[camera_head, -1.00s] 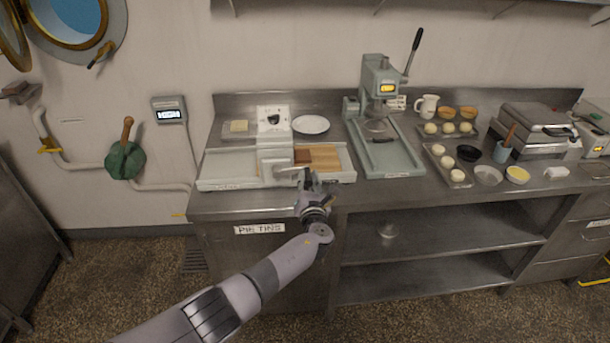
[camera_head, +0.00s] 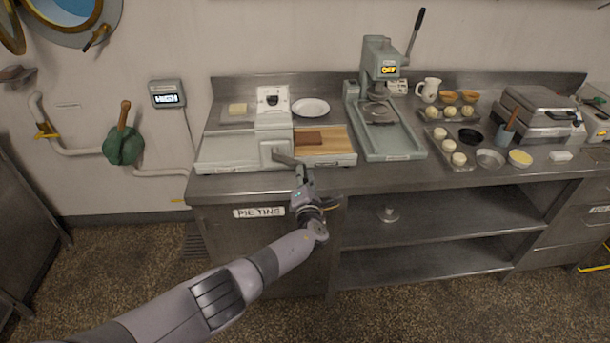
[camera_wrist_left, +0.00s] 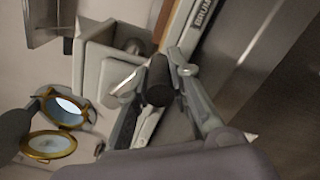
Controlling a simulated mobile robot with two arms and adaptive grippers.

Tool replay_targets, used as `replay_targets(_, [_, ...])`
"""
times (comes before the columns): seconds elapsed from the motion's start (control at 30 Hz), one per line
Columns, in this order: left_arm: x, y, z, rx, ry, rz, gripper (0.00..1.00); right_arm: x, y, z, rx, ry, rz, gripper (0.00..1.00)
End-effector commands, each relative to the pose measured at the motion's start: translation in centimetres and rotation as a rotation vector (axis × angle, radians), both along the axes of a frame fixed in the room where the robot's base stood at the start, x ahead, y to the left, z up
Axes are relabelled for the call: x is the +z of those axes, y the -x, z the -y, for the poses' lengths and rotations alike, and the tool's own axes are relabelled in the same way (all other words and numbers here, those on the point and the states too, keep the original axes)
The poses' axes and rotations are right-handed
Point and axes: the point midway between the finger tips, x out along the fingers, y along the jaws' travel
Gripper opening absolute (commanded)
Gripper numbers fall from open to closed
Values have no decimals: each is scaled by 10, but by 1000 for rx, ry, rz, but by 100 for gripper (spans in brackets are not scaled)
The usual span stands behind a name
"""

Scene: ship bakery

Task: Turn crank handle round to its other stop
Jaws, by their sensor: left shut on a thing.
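The crank handle (camera_head: 286,159) is on the front of a pale roller machine (camera_head: 272,122) at the left of the steel counter. Its arm slants right and slightly down from the hub. My left gripper (camera_head: 299,172) is shut on the crank handle's outer end. In the left wrist view the dark round grip (camera_wrist_left: 158,82) sits between the two fingers (camera_wrist_left: 160,95). A brown slab (camera_head: 308,139) lies on the wooden board (camera_head: 336,144) right of the roller housing. My right gripper is not in view.
A green press (camera_head: 385,110) with a raised lever stands to the right. Farther right are a dough tray (camera_head: 462,164), bowls and a waffle-iron-like machine (camera_head: 540,112). A white plate (camera_head: 311,107) lies behind the machine. The floor in front of the counter is clear.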

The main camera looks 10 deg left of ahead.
Motion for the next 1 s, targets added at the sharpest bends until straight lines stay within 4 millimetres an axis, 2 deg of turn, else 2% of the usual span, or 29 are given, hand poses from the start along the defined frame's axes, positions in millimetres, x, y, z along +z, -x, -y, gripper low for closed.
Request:
replay_targets(0.03, [-6,2,-1,1,3,-7,0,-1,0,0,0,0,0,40])
replay_targets(0.47, [-8,3,-2,2,3,-10,0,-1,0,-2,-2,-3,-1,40])
replay_targets(0.5, [-8,3,-2,2,3,-11,20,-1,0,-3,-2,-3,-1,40])
replay_targets(0.8, [-6,2,-2,2,2,-7,40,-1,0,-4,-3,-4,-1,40])
replay_targets(1.0, [-4,1,-1,2,2,-3,40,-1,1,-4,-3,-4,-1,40])
